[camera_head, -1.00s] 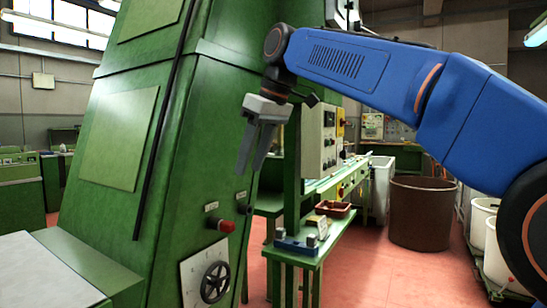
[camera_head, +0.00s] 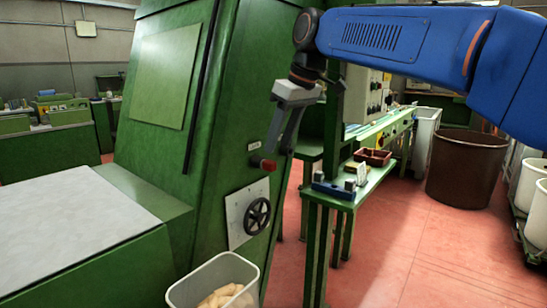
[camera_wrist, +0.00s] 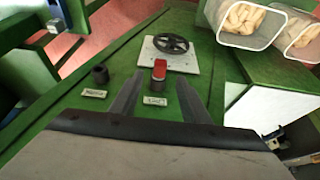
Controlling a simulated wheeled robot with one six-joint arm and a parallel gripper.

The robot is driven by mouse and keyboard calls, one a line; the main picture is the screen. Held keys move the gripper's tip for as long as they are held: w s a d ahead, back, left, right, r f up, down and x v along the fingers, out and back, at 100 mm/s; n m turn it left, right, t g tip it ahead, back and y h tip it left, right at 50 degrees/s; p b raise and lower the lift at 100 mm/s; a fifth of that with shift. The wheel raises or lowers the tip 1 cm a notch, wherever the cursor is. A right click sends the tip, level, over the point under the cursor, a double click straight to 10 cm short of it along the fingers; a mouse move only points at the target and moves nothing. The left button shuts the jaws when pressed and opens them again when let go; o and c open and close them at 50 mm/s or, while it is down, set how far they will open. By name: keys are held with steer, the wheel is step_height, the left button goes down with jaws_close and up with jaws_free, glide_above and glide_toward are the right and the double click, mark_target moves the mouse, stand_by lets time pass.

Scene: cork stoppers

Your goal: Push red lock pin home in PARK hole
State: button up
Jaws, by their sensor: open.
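The red lock pin (camera_head: 263,163) juts from the sloping green machine face, beneath a small label (camera_head: 254,146). In the wrist view the red pin (camera_wrist: 159,70) shows in a dark collar between my fingers, with a pale label (camera_wrist: 155,101) beside it. A second dark collar (camera_wrist: 100,74), apparently empty, lies to its left with its own label (camera_wrist: 94,93). I cannot read either label surely. My gripper (camera_head: 279,150) is open, its fingertips close to the pin; I cannot tell whether they touch it. How deep the pin sits is unclear.
A black handwheel (camera_head: 257,215) on a white plate is below the pin. A pale bin of corks (camera_head: 213,280) stands in front. A green side table (camera_head: 345,195) with a blue fixture stands to the right. Red floor is open beyond it.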

mark_target(271, 161)
steer(key=shift+x, duration=2.95)
steer(key=shift+c, duration=0.3)
jaws_close()
